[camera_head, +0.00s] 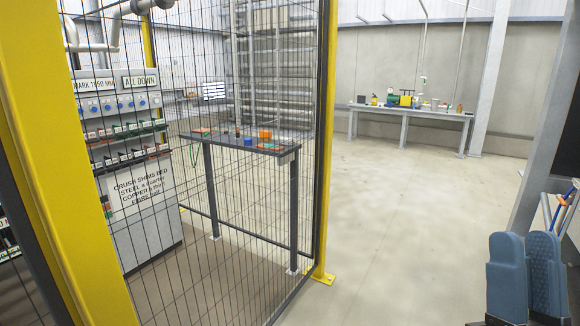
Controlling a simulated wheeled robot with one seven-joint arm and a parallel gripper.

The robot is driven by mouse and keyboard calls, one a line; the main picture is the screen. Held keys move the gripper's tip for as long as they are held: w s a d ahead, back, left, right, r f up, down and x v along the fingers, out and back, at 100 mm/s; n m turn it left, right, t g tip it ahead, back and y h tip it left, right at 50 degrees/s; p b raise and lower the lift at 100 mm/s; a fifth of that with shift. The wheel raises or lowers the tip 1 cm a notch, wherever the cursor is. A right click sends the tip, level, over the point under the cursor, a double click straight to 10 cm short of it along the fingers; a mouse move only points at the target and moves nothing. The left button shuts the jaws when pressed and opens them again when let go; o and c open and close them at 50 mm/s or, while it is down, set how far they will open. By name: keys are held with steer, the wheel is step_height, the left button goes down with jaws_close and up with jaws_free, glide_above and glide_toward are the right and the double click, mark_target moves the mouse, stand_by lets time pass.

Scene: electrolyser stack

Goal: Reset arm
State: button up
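My gripper (527,250) shows at the bottom right corner of the head view, as two blue ribbed fingers pointing up. They stand side by side, and a narrow dark gap seems to run between them. I see nothing held there, but the lower part is cut off by the frame edge, so I cannot tell whether it is open or shut. The rest of my arm is not clearly in view.
A yellow-framed mesh fence (325,150) stands at left. Behind it are a dark table (270,150) with small coloured items and a grey cabinet (150,235). A long bench (440,114) with tools lines the far wall. The concrete floor (410,220) between is clear.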

steer(key=s+f+n+g+y, duration=0.25)
steer(key=s+f+g, duration=0.55)
steer(key=s+f, duration=0.5)
steer(key=s+f+g, duration=0.7)
steer(key=s+f, duration=0.2)
steer(key=s, duration=0.4)
steer(key=shift+s+f+n, duration=0.35)
steer(key=shift+f, duration=0.05)
steer(key=shift+d+h, duration=0.15)
steer(key=shift+h, duration=0.1)
